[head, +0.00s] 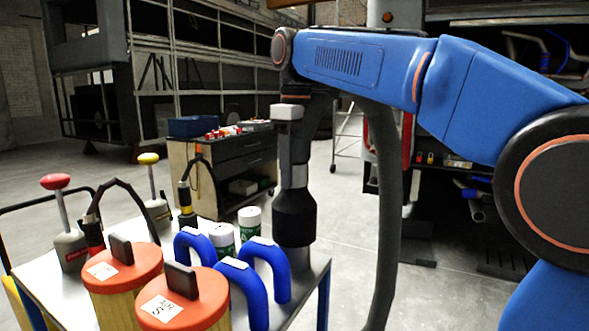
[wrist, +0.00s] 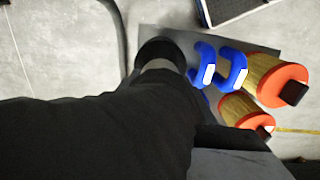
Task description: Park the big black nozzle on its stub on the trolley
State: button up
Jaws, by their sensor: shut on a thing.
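The big black nozzle (head: 294,217) hangs upright, wide end down, at the right end of the trolley (head: 308,290). A grey collar (head: 293,177) sits above its wide part. My gripper (head: 296,152) is shut on the nozzle's upper part, and its fingers are hard to make out against the dark parts. A short grey piece shows just below the nozzle's lower rim. I cannot tell whether that is the stub or whether the nozzle sits on it. In the wrist view the nozzle (wrist: 160,50) is partly hidden by a large dark shape, over the trolley's edge.
Blue hooped handles (head: 268,262), two white-capped green cans (head: 249,221) and two orange-lidded canisters (head: 183,297) stand close left of the nozzle. Red- and yellow-knobbed levers (head: 56,181) stand farther left. A grey hose (head: 385,200) hangs at right. A tool cabinet (head: 240,160) stands behind.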

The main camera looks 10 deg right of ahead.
aim_at(294, 201)
jog(key=shift+f, duration=1.25)
jog(key=shift+f, duration=0.15)
jog(key=shift+f, duration=1.35)
jog(key=shift+f, duration=1.1)
jog(key=o, duration=1.8)
jog(key=shift+f, duration=0.1)
jog(key=shift+c, duration=0.2)
jog(key=shift+d+r, duration=0.1)
jog(key=shift+r, duration=3.95)
